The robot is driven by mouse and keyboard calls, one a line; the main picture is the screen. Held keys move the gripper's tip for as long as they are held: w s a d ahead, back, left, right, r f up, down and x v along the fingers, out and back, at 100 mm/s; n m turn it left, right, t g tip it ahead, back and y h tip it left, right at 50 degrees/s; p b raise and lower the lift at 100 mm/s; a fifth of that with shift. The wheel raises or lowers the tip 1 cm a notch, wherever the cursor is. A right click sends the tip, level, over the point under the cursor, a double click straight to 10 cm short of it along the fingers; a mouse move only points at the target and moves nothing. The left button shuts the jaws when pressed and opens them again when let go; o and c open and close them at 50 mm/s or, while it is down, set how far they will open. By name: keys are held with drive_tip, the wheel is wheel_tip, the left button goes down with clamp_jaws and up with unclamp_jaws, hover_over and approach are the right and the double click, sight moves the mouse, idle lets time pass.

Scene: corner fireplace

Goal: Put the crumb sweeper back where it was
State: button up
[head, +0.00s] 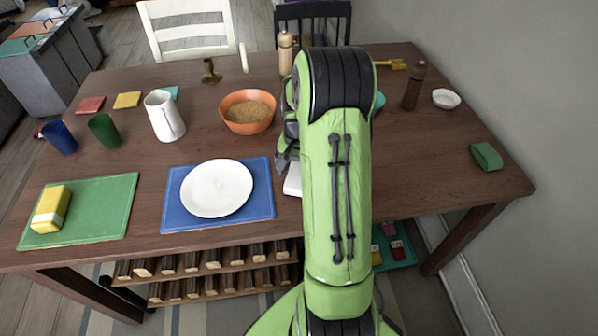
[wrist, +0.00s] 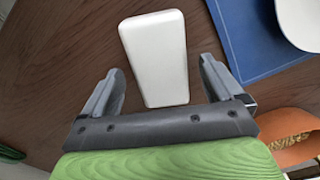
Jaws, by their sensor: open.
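A white, rounded, oblong block (wrist: 155,55) lies on the brown table; I take it to be the crumb sweeper, but the views do not settle this. In the head view only part of it (head: 292,180) shows, right of the blue placemat; my arm hides the rest. My gripper (wrist: 161,67) is open in the wrist view, with one finger on each side of the block's near end and gaps between. Nothing is gripped. In the head view my gripper is mostly hidden behind my arm.
A blue placemat (head: 262,206) with a white plate (head: 217,188) lies left of the block. An orange bowl (head: 247,124) stands behind. A green block (head: 486,156) lies near the right edge. A brown mill (head: 413,86) stands at the back right. The table's right front is clear.

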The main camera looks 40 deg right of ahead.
sight(299, 174)
drive_tip(key=a+r+n+t+p, duration=0.1)
drive_tip(key=a+r+n+p, duration=0.35)
drive_tip(key=r, duration=1.15)
drive_tip(key=s+a+r+n+t+b, duration=0.1)
drive_tip(key=s+a+r+n+t, duration=0.1)
drive_tip(key=s+a, duration=0.5)
drive_tip(key=s+a+r+n+t, duration=0.2)
drive_tip(key=s+a+r+n, duration=0.2)
drive_tip(key=s+a, duration=0.4)
drive_tip(key=a+n, duration=0.1)
drive_tip(key=a, duration=0.2)
drive_tip(key=shift+s+a+r+t+b, duration=0.15)
drive_tip(key=shift+s+a+t+b, duration=0.15)
drive_tip(key=shift+b, duration=0.1)
wheel_tip(299, 174, up, 10)
drive_tip(key=p, duration=1)
drive_tip(key=shift+r, duration=0.15)
